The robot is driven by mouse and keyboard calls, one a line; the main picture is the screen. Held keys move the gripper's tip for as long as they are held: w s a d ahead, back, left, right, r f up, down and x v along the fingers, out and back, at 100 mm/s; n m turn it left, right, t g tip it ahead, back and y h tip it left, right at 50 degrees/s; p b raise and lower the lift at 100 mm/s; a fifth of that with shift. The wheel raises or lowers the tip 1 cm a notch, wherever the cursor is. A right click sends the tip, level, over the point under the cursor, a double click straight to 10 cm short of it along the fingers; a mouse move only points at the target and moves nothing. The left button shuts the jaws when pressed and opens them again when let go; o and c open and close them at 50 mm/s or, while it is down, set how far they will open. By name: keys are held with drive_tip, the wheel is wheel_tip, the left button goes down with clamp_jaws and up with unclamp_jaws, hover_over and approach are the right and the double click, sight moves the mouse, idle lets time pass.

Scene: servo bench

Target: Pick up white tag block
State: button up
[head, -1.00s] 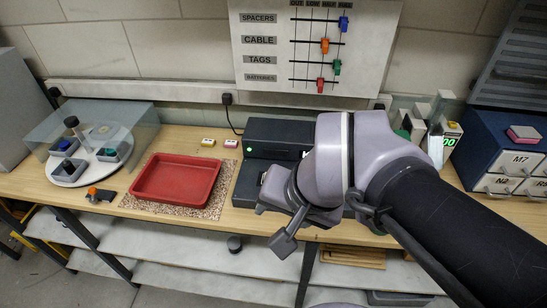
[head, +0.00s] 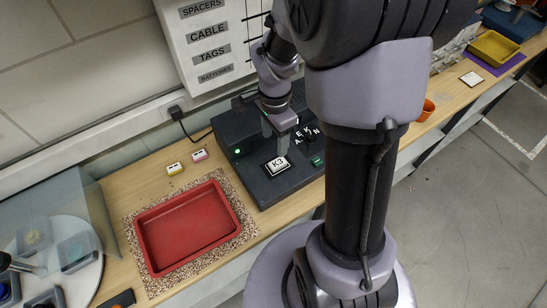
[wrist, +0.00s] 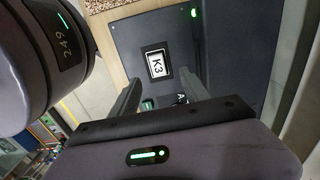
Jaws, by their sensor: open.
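A white tag block (head: 277,165) marked K3 lies flat, framed in black, on top of the dark machine (head: 232,130). It also shows in the wrist view (wrist: 157,64), between and beyond my fingers. My gripper (head: 275,143) is above and just behind the block, pointing down. Its jaws are open with nothing between them, and I see no contact with the block. In the wrist view both fingers reach up from the lower part of the picture, one on each side of the block.
Dark letter pieces (head: 306,135) and a green piece (head: 317,161) sit right of the block. A red tray (head: 190,228) lies left on a speckled mat (head: 245,225). An orange cup (head: 427,109) stands further right.

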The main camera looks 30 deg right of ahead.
drive_tip(key=b, duration=0.1)
hover_over(275, 164)
drive_tip(key=f, duration=0.5)
drive_tip(key=shift+w+d, duration=0.1)
drive_tip(key=shift+w, duration=0.15)
drive_tip(key=f, duration=0.1)
drive_tip(key=f+b, duration=0.1)
drive_tip(key=f, duration=0.1)
drive_tip(key=f+b, duration=0.1)
drive_tip(key=f, duration=0.1)
drive_tip(key=shift+s+a, duration=0.2)
drive_tip(key=shift+s, duration=0.05)
clamp_jaws()
